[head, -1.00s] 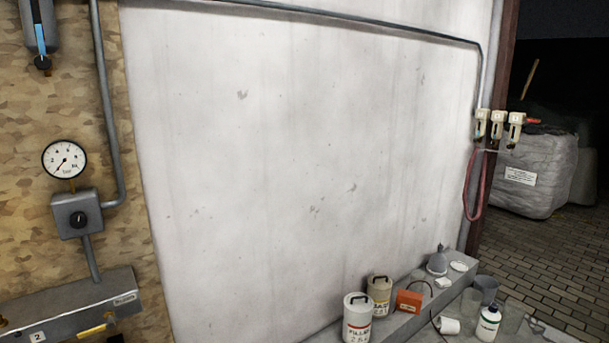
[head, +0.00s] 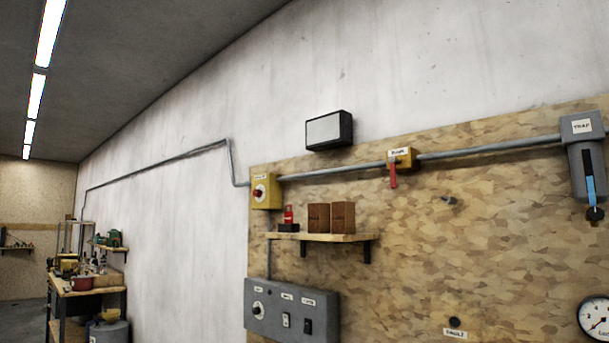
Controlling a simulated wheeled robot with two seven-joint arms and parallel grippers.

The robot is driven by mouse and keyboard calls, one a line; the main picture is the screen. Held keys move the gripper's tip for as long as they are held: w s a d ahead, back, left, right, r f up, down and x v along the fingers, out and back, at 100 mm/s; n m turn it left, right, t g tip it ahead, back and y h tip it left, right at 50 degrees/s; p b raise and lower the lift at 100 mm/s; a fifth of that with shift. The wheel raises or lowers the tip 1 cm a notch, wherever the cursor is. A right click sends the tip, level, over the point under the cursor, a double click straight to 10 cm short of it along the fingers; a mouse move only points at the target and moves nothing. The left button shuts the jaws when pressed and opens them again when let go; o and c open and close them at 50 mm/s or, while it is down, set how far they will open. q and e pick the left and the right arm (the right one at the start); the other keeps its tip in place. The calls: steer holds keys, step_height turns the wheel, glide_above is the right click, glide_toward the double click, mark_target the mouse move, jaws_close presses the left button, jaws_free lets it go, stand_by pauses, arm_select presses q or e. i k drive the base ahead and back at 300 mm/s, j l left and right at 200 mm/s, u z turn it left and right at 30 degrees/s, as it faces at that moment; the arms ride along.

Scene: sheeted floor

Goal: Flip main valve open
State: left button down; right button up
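A yellow valve block (head: 405,158) sits in the grey pipe along the top of the wooden board. Its label is too small for me to read surely, so I cannot confirm that it is the main valve. Its red lever (head: 393,174) hangs down, across the line of the pipe. A yellow box (head: 265,192) with a red knob is at the pipe's left end. Neither of my grippers is in view.
A shelf (head: 335,238) with brown blocks and a small red item juts out below the pipe. A grey switch box (head: 292,310) is under it. A grey trap unit (head: 586,160) and a gauge (head: 594,317) are at right. A workbench (head: 85,290) stands far left.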

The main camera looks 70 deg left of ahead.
mark_target(393, 160)
steer(key=u, duration=1.7)
steer(key=i+u, duration=0.25)
steer(key=i, duration=0.25)
steer(key=i+l+u, duration=0.25)
steer(key=i, duration=0.25)
steer(key=i+l+u, duration=0.1)
steer(key=i+u, duration=0.15)
steer(key=i, duration=0.25)
